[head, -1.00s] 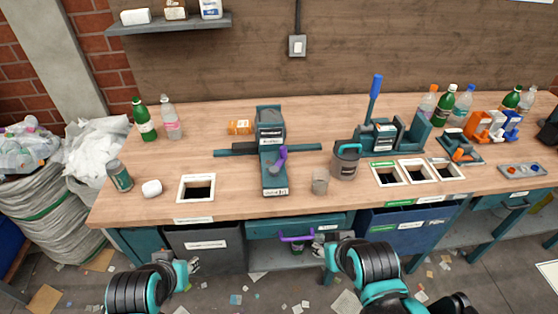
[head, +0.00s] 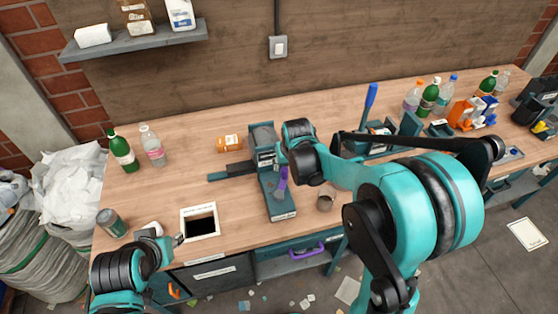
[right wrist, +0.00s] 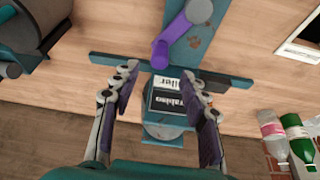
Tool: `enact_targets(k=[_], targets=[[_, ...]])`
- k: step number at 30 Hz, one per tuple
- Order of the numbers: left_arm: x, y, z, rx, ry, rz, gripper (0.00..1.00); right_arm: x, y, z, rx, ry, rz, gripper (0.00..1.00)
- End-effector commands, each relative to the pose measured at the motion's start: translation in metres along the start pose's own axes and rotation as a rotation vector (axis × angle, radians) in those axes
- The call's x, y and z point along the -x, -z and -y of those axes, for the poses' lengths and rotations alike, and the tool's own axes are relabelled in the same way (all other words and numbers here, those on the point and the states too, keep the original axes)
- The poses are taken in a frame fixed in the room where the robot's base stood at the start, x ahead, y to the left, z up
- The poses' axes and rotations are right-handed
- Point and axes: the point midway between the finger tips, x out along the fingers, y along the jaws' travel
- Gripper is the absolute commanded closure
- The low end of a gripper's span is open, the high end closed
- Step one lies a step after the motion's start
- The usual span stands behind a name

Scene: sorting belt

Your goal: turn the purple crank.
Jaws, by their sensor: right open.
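The purple crank (head: 282,182) sits on top of a teal bench machine (head: 282,213) with a dark labelled block at its back. The crank lies just beyond the fingertips, and I see no contact. In the head view, my right wrist largely hides the right gripper above the machine. My left gripper (head: 178,241) is low at the bench's front left, its jaws unclear.
A dark bar (right wrist: 110,62) crosses the machine near my right fingers. A grey cup (head: 326,199) stands right of the machine. An orange box (head: 229,143) lies to its left. A square bin opening (head: 201,210) is at the front left. A drawer has a purple handle (head: 307,251).

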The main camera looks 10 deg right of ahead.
Motion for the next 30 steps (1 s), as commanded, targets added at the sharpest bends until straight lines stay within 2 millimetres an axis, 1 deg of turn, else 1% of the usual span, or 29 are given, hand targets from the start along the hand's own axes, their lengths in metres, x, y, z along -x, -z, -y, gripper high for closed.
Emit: enact_targets(k=[5,9,12,15,19,26,27,29,30], targets=[[-0.006,-0.005,0.0,0.0,0.0,0.0,0.65,-0.022,0.0,0.0,0.0,0.0,0.001,0.55],[-0.013,-0.009,0.0,0.0,0.0,0.0,0.65,-0.047,0.0,0.0,0.0,0.0,0.001,0.55],[-0.016,-0.012,0.0,0.0,0.0,0.0,0.65,-0.062,0.0,0.0,0.0,0.0,0.001,0.55],[-0.018,-0.013,0.0,0.0,0.0,0.0,0.65,-0.072,0.0,0.0,0.0,0.0,0.001,0.55],[-0.019,-0.014,0.0,0.0,0.0,0.0,0.65,-0.078,0.0,0.0,0.0,0.0,0.001,0.55],[-0.019,-0.014,0.0,0.0,0.0,0.0,0.65,-0.078,0.0,0.0,0.0,0.0,0.001,0.55],[-0.019,-0.014,0.0,0.0,0.0,0.0,0.65,-0.078,0.0,0.0,0.0,0.0,0.001,0.61],[-0.019,-0.014,0.0,0.0,0.0,0.0,0.65,-0.078,0.0,0.0,0.0,0.0,0.0,0.77],[-0.019,-0.014,0.0,0.0,0.0,0.0,0.65,-0.078,0.0,0.0,0.0,0.0,0.0,0.87]])
